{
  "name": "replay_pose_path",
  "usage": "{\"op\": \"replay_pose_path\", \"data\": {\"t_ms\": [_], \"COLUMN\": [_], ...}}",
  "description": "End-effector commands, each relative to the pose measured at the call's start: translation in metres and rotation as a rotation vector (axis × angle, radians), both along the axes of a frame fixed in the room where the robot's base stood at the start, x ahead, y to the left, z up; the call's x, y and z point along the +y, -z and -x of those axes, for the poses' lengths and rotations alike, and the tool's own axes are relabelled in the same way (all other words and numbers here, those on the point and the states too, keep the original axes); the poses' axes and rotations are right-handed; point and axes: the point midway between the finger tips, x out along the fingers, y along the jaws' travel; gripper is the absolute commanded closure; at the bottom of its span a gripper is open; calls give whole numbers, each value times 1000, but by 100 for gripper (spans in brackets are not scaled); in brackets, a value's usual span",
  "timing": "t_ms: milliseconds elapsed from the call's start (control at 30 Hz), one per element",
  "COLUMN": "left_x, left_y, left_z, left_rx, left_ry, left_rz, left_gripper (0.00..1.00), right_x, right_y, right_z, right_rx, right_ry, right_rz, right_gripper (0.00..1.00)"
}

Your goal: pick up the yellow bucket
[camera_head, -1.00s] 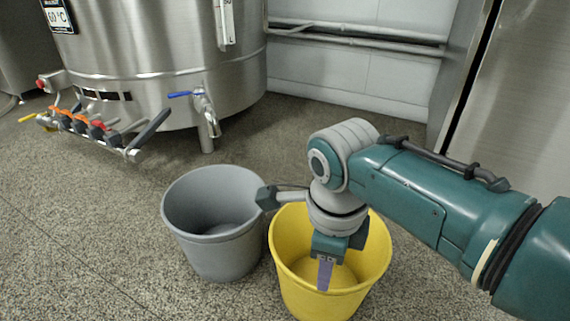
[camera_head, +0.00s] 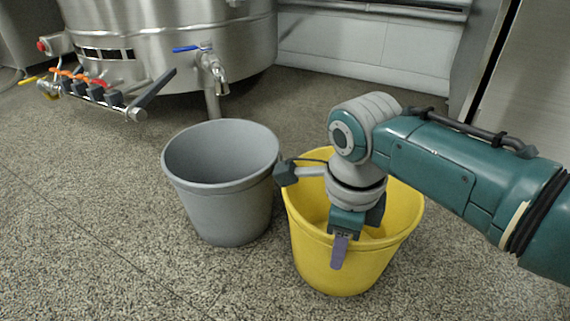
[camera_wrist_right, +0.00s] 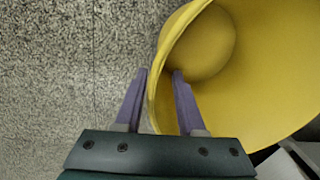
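The yellow bucket (camera_head: 345,272) stands upright on the floor, right of the grey bucket. My right gripper (camera_head: 341,250) reaches down over its near rim. One purple finger shows outside the near wall; the other is hidden in the head view. In the right wrist view, the gripper's fingers (camera_wrist_right: 159,75) stand apart with the rim of the yellow bucket (camera_wrist_right: 225,80) between them, one finger outside and one inside. The fingers look open and not clamped on the wall. My left gripper is not in view.
A grey bucket (camera_head: 228,205) stands close on the left of the yellow one. A steel tank (camera_head: 150,60) with a blue-handled tap (camera_head: 212,70) and a row of valves is behind at left. Speckled floor (camera_head: 110,220) is free in front and to the left.

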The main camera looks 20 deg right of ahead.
Motion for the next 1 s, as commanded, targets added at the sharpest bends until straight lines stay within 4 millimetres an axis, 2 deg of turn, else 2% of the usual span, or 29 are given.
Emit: {"op": "replay_pose_path", "data": {"t_ms": [233, 567, 1000], "left_x": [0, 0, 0], "left_y": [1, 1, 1], "left_z": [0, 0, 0], "left_rx": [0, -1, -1], "left_ry": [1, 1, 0], "left_rz": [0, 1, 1], "left_gripper": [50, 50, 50], "right_x": [0, 0, 0], "right_y": [0, 0, 1], "right_z": [0, 0, 0], "right_rx": [0, 0, 0], "right_ry": [0, -1, -1], "right_rz": [0, 0, 0], "right_gripper": [62, 100, 100]}}
